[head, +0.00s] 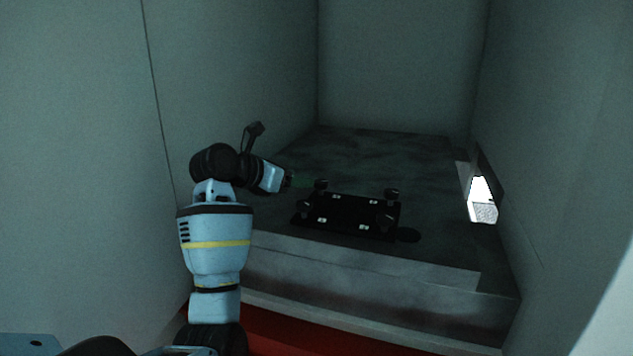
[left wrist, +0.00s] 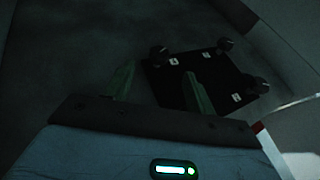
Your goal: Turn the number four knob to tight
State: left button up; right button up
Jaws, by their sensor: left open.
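A black plate (head: 350,208) with dark round knobs near its corners lies on the grey surface. Small white labels sit by the knobs, too small to read, so I cannot tell which is number four. My left gripper (head: 290,180) is just left of the far left knob. In the left wrist view its green fingers (left wrist: 158,86) are apart and empty, with the plate (left wrist: 207,75) beyond them. My right gripper is out of sight.
The grey ledge (head: 365,262) has a raised front edge above a red strip (head: 300,328). Walls close in on the left, right and back. A bright opening (head: 481,200) is in the right wall. The surface behind the plate is clear.

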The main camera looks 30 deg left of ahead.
aim_at(320, 181)
pick_arm(q)
jog(key=shift+x, duration=3.9)
jog(key=c, duration=1)
jog(key=shift+o, duration=0.2)
jog(key=shift+m+h, duration=0.3)
jog(key=shift+h, duration=0.2)
jog(key=m+h, duration=0.1)
jog(key=m+g+h, duration=0.1)
jog(key=h, duration=0.1)
jog(key=shift+w+a+r+m+g, duration=0.1)
jog(key=shift+a+m+g, duration=0.2)
jog(key=shift+m, duration=0.1)
jog(key=shift+w+m+g+h, duration=0.15)
jog(key=shift+m+g+h, duration=1.25)
jog(key=shift+m+h, duration=0.3)
jog(key=shift+m+g, duration=0.3)
jog(key=shift+m, duration=0.1)
